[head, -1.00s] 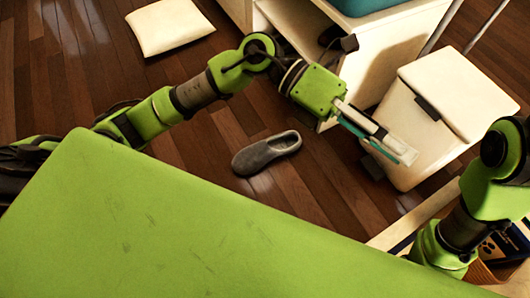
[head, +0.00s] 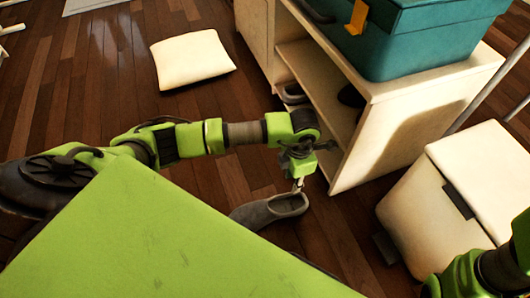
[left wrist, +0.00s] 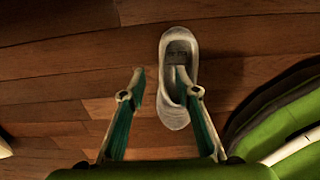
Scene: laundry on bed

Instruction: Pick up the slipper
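A grey slipper (head: 265,212) lies on the wooden floor beyond the green surface of my body in the head view. My left gripper (head: 298,186) points down above the slipper's right end. In the left wrist view the slipper (left wrist: 174,114) lies lengthwise, with its opening visible. The left gripper (left wrist: 160,76) is open there, with nothing held. Its right finger overlaps the slipper's opening and its left finger is over bare floor beside it. I cannot tell whether the right finger is inside the opening. My right gripper is out of view; only part of that arm shows.
A white shelf unit (head: 372,128) stands close to the right of the left gripper, with a teal box (head: 420,45) on top and dark shoes inside. A white bin (head: 430,205) stands at the right. A cream cushion (head: 192,60) lies on the floor farther back.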

